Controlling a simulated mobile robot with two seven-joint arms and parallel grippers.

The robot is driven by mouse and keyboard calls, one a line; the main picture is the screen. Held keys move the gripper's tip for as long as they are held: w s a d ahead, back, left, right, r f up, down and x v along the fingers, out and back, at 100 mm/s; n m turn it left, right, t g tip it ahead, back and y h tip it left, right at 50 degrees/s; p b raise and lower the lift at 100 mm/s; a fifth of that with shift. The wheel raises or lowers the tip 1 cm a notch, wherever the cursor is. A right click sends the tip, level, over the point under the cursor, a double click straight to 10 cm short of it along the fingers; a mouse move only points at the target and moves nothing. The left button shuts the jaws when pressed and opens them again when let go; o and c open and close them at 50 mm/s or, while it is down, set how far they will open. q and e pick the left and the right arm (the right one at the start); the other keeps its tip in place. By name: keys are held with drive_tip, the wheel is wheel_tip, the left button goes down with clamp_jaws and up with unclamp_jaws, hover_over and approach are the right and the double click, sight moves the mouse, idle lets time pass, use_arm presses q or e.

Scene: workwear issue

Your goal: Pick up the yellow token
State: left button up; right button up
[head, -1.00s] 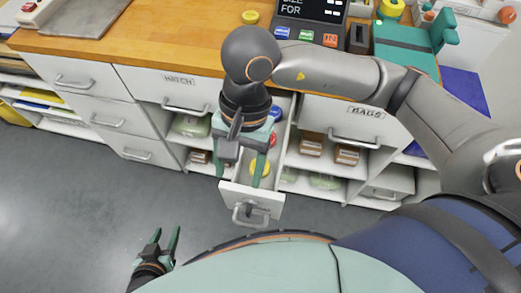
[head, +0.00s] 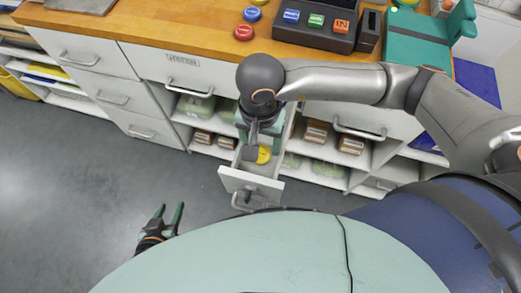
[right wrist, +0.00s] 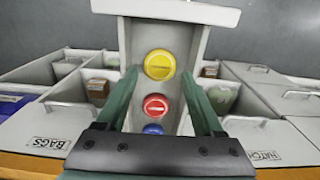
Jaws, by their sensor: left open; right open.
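A yellow token (head: 263,154) lies in the narrow pulled-out drawer (head: 250,183). In the right wrist view this yellow token (right wrist: 159,64) is the nearest of three to the drawer front, followed by a red token (right wrist: 155,106) and a blue token (right wrist: 153,129). My right gripper (right wrist: 160,76) points down over the drawer, open, its fingers on either side of the row. It seems empty; its height above the tokens is unclear. In the head view its hand hides the red and blue drawer tokens. My left gripper (head: 171,218) is open and empty over the floor.
On the wooden counter (head: 190,28) lie another red token (head: 243,32), a blue token (head: 252,13) and a yellow one cut by the top edge. A dark console (head: 315,22) stands beside them. Closed drawers and open shelves flank the pulled-out drawer.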

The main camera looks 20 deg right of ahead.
sight(261, 153)
wheel_tip(261, 153, down, 4)
drive_tip(key=shift+r, duration=0.2)
drive_tip(key=c, duration=1)
drive_tip(key=shift+r, duration=0.15)
